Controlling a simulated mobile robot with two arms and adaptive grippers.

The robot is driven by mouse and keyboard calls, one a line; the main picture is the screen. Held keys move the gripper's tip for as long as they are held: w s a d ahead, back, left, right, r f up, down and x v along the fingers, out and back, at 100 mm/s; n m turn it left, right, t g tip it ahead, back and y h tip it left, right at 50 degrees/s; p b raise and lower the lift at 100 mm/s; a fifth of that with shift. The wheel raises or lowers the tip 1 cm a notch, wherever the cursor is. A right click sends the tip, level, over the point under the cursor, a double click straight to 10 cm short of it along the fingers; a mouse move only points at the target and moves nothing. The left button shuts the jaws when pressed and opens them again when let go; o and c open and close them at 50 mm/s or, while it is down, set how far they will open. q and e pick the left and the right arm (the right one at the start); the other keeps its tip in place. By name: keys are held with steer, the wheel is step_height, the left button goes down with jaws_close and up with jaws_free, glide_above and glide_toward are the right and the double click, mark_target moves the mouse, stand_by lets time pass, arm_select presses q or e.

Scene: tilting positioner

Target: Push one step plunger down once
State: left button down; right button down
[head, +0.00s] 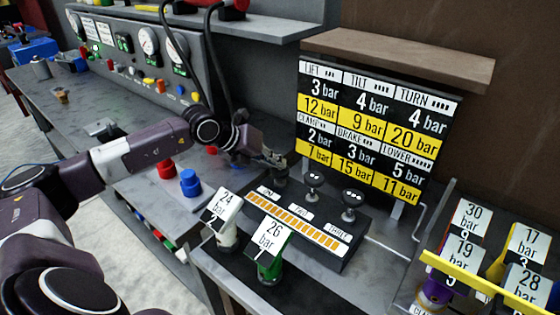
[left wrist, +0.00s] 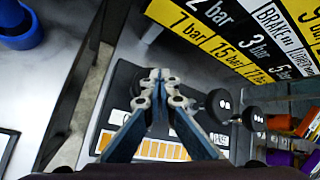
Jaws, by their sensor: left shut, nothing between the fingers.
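A dark control box (head: 345,262) with an orange segmented bar carries black round-topped plungers in a row. The middle plunger (head: 314,179) and the right plunger (head: 352,197) stand upright and clear. A third, left plunger (head: 280,177) is right below my left gripper (head: 276,160). My left gripper is shut and empty, its fingertips over that plunger; whether they touch it I cannot tell. In the left wrist view the shut fingertips (left wrist: 156,78) cover much of the left plunger, and the middle plunger (left wrist: 218,104) and right plunger (left wrist: 253,118) show beside them. My right gripper is not in view.
A pressure board (head: 375,135) stands behind the box. Tagged white (head: 226,238) and green (head: 269,266) pieces stand in front of it. Red (head: 166,168) and blue (head: 190,182) knobs are at left. A yellow-railed rack (head: 490,285) with tagged pieces is at right.

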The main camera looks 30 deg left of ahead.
mark_target(278, 170)
arm_select(q)
steer(key=shift+s+f, duration=0.1)
steer(key=shift+f, duration=0.35)
steer(key=shift+r, duration=0.15)
steer(key=shift+r+p, duration=1.3)
steer(key=shift+r, duration=1.2)
steer(key=shift+r+p, duration=1.5)
steer(key=shift+r, duration=1.05)
